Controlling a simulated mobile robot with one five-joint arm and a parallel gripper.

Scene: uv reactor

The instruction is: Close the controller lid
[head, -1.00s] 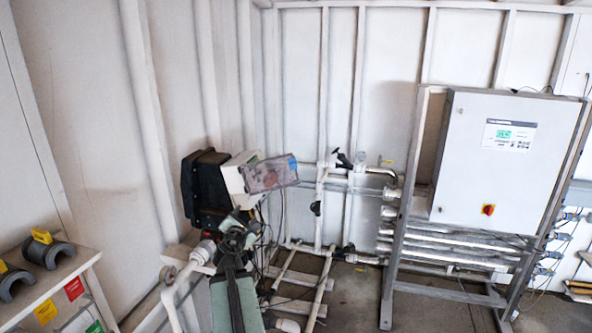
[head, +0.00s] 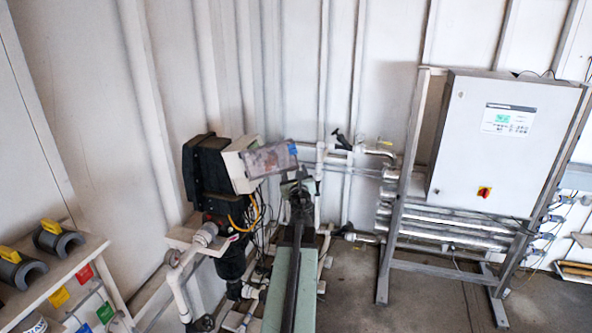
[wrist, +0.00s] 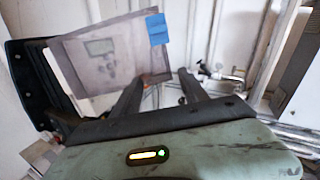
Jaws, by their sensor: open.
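The controller is a pale box (head: 236,166) on a black housing (head: 205,174) by the corner wall. Its see-through lid (head: 271,160) stands swung out to the right, with a blue tab at its far edge. In the wrist view the lid (wrist: 108,60) fills the upper left, with the blue tab (wrist: 157,28) at its upper right and a small display showing through. My gripper (wrist: 160,80) is open, its two dark fingers pointing at the space just below and right of the lid. In the head view my gripper (head: 296,178) is just below the lid's right end; contact cannot be told.
Pipes and valves (head: 375,150) run along the wall to the right. A large grey cabinet (head: 505,142) on a metal frame stands further right. A shelf with grey clamps (head: 58,238) is at the left. Floor is clear at the lower right.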

